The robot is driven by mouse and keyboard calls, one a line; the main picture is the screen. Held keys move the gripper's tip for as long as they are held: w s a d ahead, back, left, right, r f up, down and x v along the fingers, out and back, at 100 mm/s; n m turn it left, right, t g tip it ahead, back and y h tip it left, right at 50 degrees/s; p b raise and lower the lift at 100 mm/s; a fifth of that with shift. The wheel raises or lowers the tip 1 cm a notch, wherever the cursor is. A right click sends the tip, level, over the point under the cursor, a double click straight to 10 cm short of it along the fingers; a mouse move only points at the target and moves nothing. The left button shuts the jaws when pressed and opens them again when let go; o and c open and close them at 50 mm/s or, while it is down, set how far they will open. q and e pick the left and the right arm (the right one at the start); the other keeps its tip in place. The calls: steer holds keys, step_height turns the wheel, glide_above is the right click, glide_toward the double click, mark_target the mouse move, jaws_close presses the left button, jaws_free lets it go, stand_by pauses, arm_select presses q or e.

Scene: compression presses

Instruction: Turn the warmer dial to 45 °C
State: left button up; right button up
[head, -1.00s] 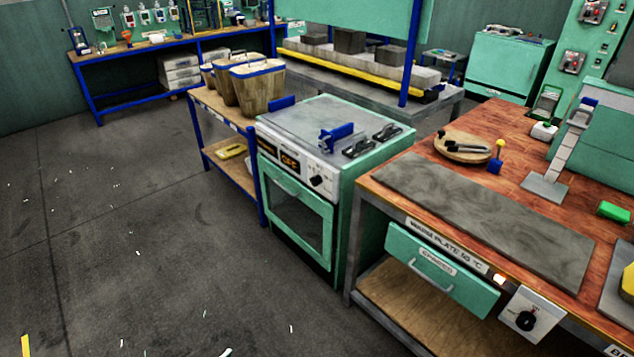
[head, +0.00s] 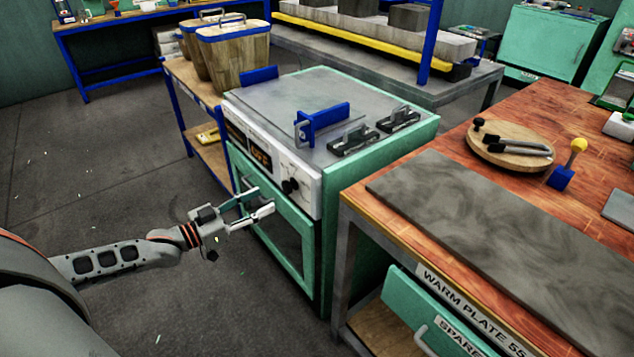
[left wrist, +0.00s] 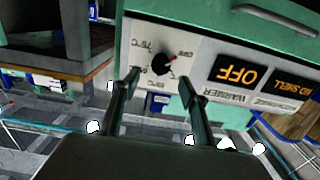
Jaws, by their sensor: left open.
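The warmer is a green box with a steel top (head: 300,100). Its white front panel carries a black dial (head: 290,186), which also shows upside down in the left wrist view (left wrist: 162,64). A red mark on the dial points toward the OFF label. The display (left wrist: 238,74) reads OFF in orange; a second display beside it is partly cut off. My left gripper (head: 262,203) is open and empty in front of the panel. In the left wrist view its two fingers (left wrist: 158,84) stand either side of the dial, apparently short of it. My right gripper is not in view.
A workbench (head: 480,120) with a grey warm plate (head: 480,220) stands right of the warmer. A blue clamp-like handle (head: 322,122) and black latches (head: 375,133) sit on the warmer top. Wooden buckets (head: 238,55) stand behind left. The floor at left is free.

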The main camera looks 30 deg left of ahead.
mark_target(285, 187)
arm_select(q)
steer(key=b+x, duration=0.1)
steer(key=x, duration=0.5)
steer(key=shift+a+r, duration=0.15)
steer(key=shift+b+x, duration=0.4)
steer(key=shift+x, duration=0.6)
steer(key=shift+r, duration=0.1)
steer(key=shift+c, duration=0.3)
steer(key=c, duration=1)
